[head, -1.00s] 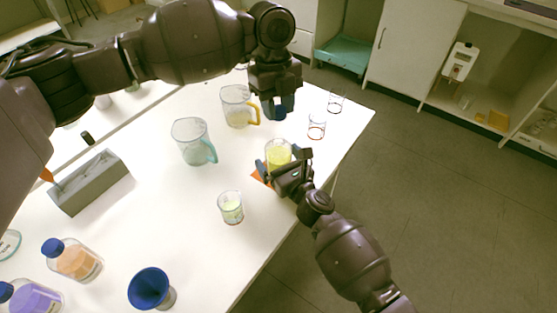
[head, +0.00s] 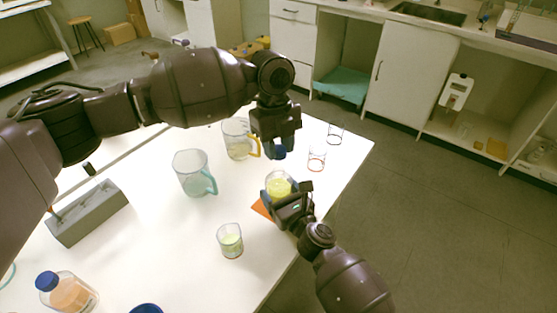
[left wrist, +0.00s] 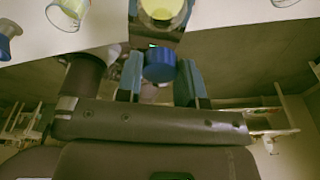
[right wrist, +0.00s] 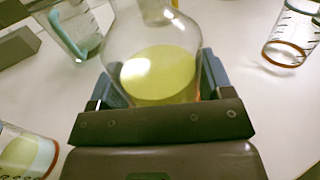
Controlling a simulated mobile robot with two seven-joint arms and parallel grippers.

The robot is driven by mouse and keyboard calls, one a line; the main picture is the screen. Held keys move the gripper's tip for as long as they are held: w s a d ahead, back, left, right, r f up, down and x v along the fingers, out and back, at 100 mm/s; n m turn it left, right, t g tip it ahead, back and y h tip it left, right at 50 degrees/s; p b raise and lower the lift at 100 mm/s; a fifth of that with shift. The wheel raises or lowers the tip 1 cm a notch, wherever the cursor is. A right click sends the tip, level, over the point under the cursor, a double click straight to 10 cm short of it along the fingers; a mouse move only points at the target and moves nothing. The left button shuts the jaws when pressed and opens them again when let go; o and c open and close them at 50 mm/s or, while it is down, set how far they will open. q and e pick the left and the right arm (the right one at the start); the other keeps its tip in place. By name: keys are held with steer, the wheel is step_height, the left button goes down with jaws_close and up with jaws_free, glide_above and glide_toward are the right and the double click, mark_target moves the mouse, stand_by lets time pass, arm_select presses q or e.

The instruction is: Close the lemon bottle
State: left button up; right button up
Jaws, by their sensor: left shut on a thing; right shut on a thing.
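The lemon bottle (head: 279,186) is a clear flask with yellow liquid, upright near the table's right edge, over an orange patch (head: 261,209). My right gripper (head: 283,200) is shut on its body; the right wrist view also shows the bottle (right wrist: 158,75) between the fingers (right wrist: 155,85). A blue cap (head: 278,150) is held by my left gripper (head: 279,145), above and beyond the bottle in the head view. The left wrist view shows the cap (left wrist: 160,65) between the fingertips, apart from the bottle (left wrist: 163,10). The bottle's mouth is not clearly visible in the head view.
A teal-handled jug (head: 193,174) and a yellow-handled jug (head: 236,138) stand left of the bottle. A small beaker (head: 230,241) stands in front. Two empty glasses (head: 317,158) (head: 335,133) are at the back right. A grey rack (head: 88,213) and an orange-liquid bottle (head: 66,293) are at left.

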mark_target(279, 189)
arm_select(q)
steer(key=shift+f, duration=1.6)
steer(key=shift+f, duration=0.9)
steer(key=shift+f, duration=0.5)
arm_select(e)
steer(key=c, duration=0.4)
arm_select(q)
steer(key=m+y, duration=0.1)
steer(key=m, duration=0.7)
steer(key=m+y, duration=0.1)
steer(key=m, duration=0.7)
steer(key=shift+d, duration=0.15)
